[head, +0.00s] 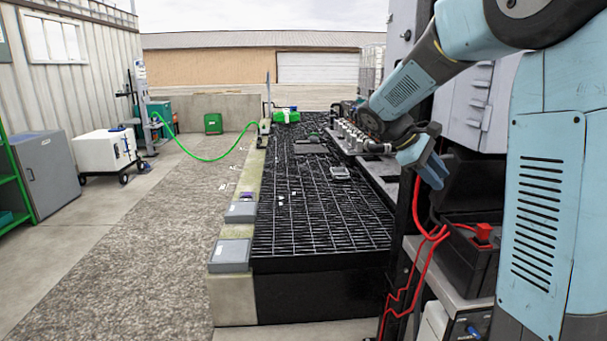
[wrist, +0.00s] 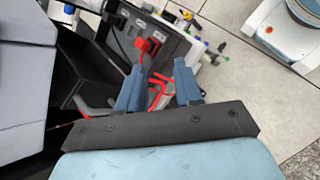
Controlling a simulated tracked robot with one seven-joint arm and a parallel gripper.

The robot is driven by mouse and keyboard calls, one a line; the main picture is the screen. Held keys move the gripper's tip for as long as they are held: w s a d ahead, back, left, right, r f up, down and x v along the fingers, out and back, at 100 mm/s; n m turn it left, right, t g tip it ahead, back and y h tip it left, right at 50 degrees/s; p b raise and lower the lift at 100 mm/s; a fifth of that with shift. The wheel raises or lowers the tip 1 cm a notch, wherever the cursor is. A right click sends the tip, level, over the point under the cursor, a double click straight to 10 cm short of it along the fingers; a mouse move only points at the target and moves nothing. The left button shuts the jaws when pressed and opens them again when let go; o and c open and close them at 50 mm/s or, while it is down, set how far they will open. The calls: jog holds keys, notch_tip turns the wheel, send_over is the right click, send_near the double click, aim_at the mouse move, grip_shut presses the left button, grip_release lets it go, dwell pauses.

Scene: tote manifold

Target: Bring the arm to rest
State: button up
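My arm (head: 405,88) reaches from the right side of the head view out over the right edge of the black grating. My gripper (head: 436,172) hangs at its end, pointing down and to the right. In the wrist view my gripper (wrist: 160,80) has its two blue fingers apart, with nothing between them. Red cables and a dark box with red parts (wrist: 148,45) show beyond the fingers, some way off.
A black grated deck (head: 310,220) fills the middle. A manifold with several fittings (head: 352,135) stands along its right side. A black box with a red clamp (head: 470,250) and red cables are below my gripper. A white cart (head: 103,150) stands left; the paved strip is clear.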

jog(key=s+a+m+t+y, duration=0.3)
jog(key=s+a+m+y, duration=0.1)
jog(key=s, duration=0.8)
jog(key=s+a+m+t+y, duration=0.4)
jog(key=s, duration=0.9)
jog(key=shift+a+f+y, duration=0.15)
jog(key=shift+f+y, duration=0.15)
